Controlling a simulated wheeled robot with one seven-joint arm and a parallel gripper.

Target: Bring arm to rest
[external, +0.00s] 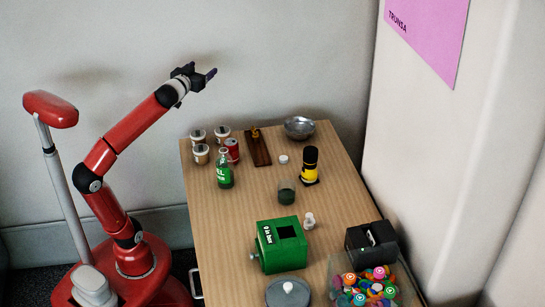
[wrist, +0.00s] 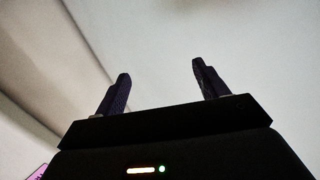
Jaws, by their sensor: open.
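My red arm is raised above the far left part of the table. My gripper (external: 204,77) is high in the air, open and empty, clear of everything on the table. In the wrist view my gripper (wrist: 161,90) shows two dark fingers spread wide apart. Nothing is between them.
The wooden table (external: 229,215) holds jars (external: 201,154), a red can (external: 232,150), a green bottle (external: 224,170), a metal bowl (external: 299,127), a black-yellow item (external: 310,167), a green box (external: 281,246) and a bin of colourful pieces (external: 370,285). Walls stand behind and right.

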